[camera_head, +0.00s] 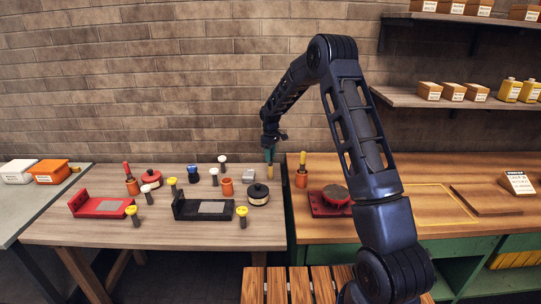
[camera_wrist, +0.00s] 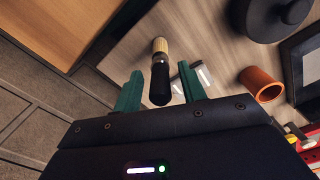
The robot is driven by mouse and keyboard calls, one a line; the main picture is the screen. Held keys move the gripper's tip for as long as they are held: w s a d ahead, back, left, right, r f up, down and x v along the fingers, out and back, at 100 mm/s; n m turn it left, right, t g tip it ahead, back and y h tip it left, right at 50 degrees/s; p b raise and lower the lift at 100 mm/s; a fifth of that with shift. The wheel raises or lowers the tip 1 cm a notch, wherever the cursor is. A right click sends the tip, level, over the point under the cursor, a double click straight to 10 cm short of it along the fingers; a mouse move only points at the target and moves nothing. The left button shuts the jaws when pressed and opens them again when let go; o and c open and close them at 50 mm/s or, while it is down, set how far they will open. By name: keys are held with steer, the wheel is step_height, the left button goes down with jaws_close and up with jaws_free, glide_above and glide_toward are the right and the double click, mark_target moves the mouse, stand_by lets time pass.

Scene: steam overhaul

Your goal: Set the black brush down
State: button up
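The black brush, with a dark handle and pale bristles, shows in the wrist view (camera_wrist: 160,72), handle end nearest the camera. My gripper (camera_wrist: 160,90) has two green fingers, one on each side of the handle, with a visible gap on both sides. It looks open around the brush. In the head view my gripper (camera_head: 270,153) points down over the right end of the wooden table (camera_head: 100,232). The brush's pale bristles (camera_head: 270,171) show just below it, pointing down. I cannot tell for certain whether they touch the table.
A small pale block (camera_head: 248,176), an orange cup (camera_head: 227,187) and a round black pot (camera_head: 258,194) stand close by. A black tray (camera_head: 205,210), a red tray (camera_head: 100,206) and several knobbed tools fill the table further left. The right bench (camera_head: 420,235) adjoins the table.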

step_height(320, 180, up, 12)
steer(key=r, duration=0.1)
steer(key=s+d+r+m+t, duration=0.2)
steer(key=s+d+r+m, duration=0.4)
steer(key=s+d+r, duration=1.25)
steer(key=s+d+f+m+t, duration=0.1)
steer(key=s+d+f+m, duration=0.1)
steer(key=s, duration=1.3)
steer(key=s+d+f+m+t, duration=0.1)
steer(key=s+d+m, duration=0.3)
steer(key=s, duration=1.1)
steer(key=shift+d+f+m+t, duration=0.3)
steer(key=shift+d+f, duration=0.05)
steer(key=shift+d, duration=0.8)
stand_by(1.4)
